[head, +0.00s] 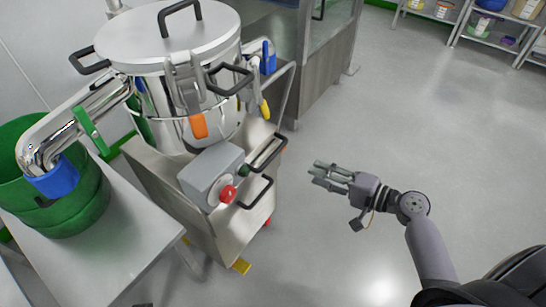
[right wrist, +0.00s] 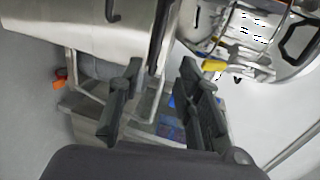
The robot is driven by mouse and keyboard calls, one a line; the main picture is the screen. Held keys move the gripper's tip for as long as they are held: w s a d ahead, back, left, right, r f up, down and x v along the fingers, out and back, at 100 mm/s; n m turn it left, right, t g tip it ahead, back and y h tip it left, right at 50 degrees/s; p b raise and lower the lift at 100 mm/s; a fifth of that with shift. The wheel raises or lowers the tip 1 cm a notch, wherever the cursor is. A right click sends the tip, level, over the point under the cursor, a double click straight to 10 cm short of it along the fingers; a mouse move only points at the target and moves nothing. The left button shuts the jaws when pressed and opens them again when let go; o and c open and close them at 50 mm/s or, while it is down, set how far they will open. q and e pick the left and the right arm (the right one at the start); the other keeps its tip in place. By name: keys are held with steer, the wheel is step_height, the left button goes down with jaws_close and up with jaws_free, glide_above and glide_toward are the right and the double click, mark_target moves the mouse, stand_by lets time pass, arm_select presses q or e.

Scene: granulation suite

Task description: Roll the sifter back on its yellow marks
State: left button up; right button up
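The sifter (head: 190,85) is a shiny steel drum with a flat lid and black handles, on a steel cart (head: 225,225). A grey box with a red button (head: 228,193) and black handles (head: 256,192) are on the cart's near side. A yellow mark (head: 242,266) shows on the floor by the cart's lower front corner; other marks are not clearly visible. My right gripper (head: 325,175) is open and empty, right of the cart handles and apart from them, fingers pointing at the cart. In the right wrist view its fingers (right wrist: 158,95) stand apart, with a dark handle (right wrist: 160,35) beyond. My left gripper is not in view.
A grey table (head: 110,255) with green tubs (head: 65,215) stands close on the left, under the sifter's outlet pipe. A cabinet (head: 315,60) stands behind the sifter. Shelves (head: 470,40) are at the far right. The floor (head: 440,130) to the right is clear.

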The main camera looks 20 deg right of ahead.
mark_target(271, 156)
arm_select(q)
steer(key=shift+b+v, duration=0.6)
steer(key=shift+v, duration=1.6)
arm_select(e)
steer(key=shift+x, duration=8.1)
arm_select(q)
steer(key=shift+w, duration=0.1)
arm_select(e)
steer(key=shift+r, duration=0.1)
steer(key=shift+c, duration=0.3)
jaws_close()
